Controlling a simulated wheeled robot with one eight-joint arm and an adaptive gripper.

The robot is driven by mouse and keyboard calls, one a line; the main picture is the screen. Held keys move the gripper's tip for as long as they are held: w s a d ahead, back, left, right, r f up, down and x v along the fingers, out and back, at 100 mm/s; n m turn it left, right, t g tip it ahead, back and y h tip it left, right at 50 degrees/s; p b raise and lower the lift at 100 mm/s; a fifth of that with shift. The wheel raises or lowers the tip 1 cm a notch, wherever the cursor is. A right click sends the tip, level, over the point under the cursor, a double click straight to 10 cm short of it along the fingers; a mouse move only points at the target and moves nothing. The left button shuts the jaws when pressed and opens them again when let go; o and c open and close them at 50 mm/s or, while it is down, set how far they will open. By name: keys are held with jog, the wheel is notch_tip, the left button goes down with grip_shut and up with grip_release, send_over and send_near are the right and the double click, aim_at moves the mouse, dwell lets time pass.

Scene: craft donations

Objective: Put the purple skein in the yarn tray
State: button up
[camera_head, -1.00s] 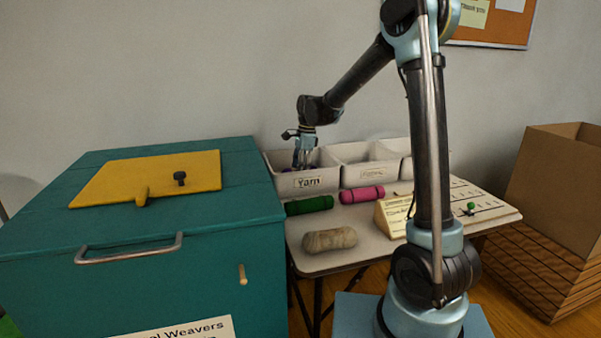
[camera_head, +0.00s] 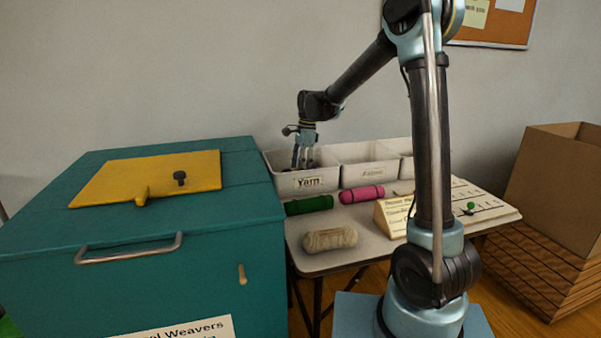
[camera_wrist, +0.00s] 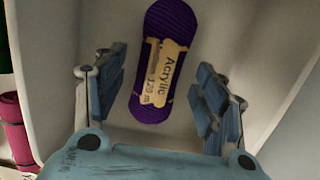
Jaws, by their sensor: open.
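The purple skein (camera_wrist: 164,58) lies inside the white yarn tray (camera_wrist: 90,25), with a tan label reading "Acrylic" facing up in the wrist view. My gripper (camera_wrist: 160,90) is open, with its fingers spread on either side of the skein's near end and gaps on both sides. In the head view my gripper (camera_head: 304,163) points down into the tray labelled "Yarn" (camera_head: 307,182). The skein is mostly hidden there by the tray wall and the fingers.
Green (camera_head: 309,205), pink (camera_head: 361,194) and beige (camera_head: 330,239) skeins lie on the table before the trays. Another white tray (camera_head: 370,174) adjoins the yarn tray. A teal chest (camera_head: 185,280) stands left; a sign (camera_head: 393,216) stands on the table.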

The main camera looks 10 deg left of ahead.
notch_tip(320, 180, up, 10)
jog(key=d, duration=0.1)
jog(key=shift+w+d+r, duration=0.15)
jog(key=shift+w, duration=0.3)
